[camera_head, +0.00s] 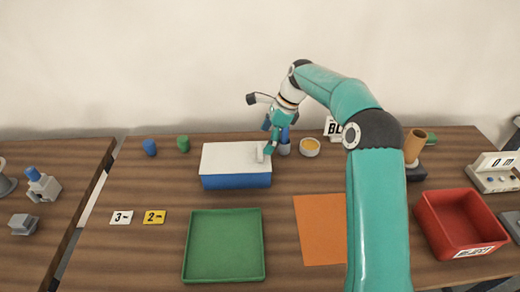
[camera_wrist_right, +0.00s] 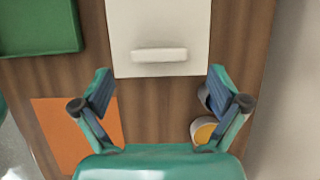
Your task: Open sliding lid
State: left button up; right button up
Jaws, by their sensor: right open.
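A blue box with a flat white lid (camera_head: 228,157) stands on the wooden table. The blue wall (camera_head: 232,181) shows below the lid, which appears to cover the whole top. A white bar handle (camera_head: 260,152) sits near the lid's right end. My right gripper (camera_head: 268,146) is just above and beside the handle. In the right wrist view the white lid (camera_wrist_right: 158,22) and its handle (camera_wrist_right: 158,54) lie ahead, between the spread fingers of my right gripper (camera_wrist_right: 159,92), which is open and empty. The left gripper is in neither view.
A green tray (camera_head: 224,245), an orange sheet (camera_head: 318,230) and a red bin (camera_head: 461,218) lie in front. A cup with yellow contents (camera_head: 310,146) stands close to the right gripper. Blue (camera_head: 150,147) and green (camera_head: 183,143) cylinders stand behind left. Number cards (camera_head: 121,217) lie front left.

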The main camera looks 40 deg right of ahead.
aim_at(260, 149)
jog(key=shift+x, duration=2.1)
jog(key=shift+c, duration=0.3)
jog(key=c, duration=1.6)
jog(key=shift+r, duration=0.1)
